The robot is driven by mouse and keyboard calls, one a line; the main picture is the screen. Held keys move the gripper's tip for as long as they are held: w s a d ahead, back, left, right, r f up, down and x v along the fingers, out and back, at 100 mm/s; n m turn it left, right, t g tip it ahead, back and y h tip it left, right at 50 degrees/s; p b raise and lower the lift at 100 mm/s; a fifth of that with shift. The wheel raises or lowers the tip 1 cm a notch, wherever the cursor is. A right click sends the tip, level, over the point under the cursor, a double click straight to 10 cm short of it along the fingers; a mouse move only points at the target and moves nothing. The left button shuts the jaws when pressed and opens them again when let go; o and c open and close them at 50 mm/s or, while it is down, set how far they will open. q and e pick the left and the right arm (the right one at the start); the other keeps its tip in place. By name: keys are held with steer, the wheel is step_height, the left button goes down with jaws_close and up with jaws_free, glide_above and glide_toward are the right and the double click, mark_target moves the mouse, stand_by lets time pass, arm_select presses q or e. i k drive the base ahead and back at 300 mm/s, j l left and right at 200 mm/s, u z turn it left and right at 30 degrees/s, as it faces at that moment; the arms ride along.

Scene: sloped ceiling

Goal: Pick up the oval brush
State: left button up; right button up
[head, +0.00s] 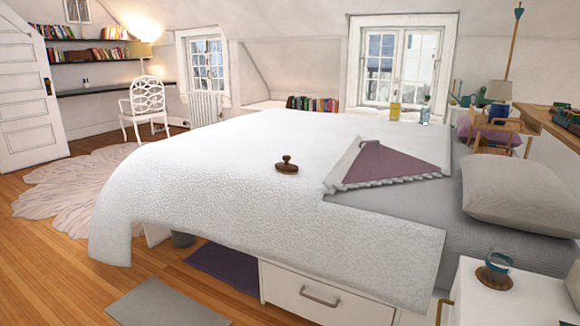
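A small dark brown object with a rounded base and a knob on top, which looks like the oval brush (287,165), rests on the white bedspread (220,170). It lies near the middle of the bed, left of the folded-back purple corner. Nothing touches it from above. Neither of my grippers shows in the head view.
The bed fills the middle, with a pillow (524,192) at right. A white nightstand (475,297) with a glass (498,265) stands front right. A grey mat (168,303) lies on the wooden floor at front left. A white chair (145,103) stands far left.

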mark_target(285, 168)
steer(key=i+j+z, duration=0.5)
steer(key=i+j, duration=0.15)
steer(key=j, duration=0.25)
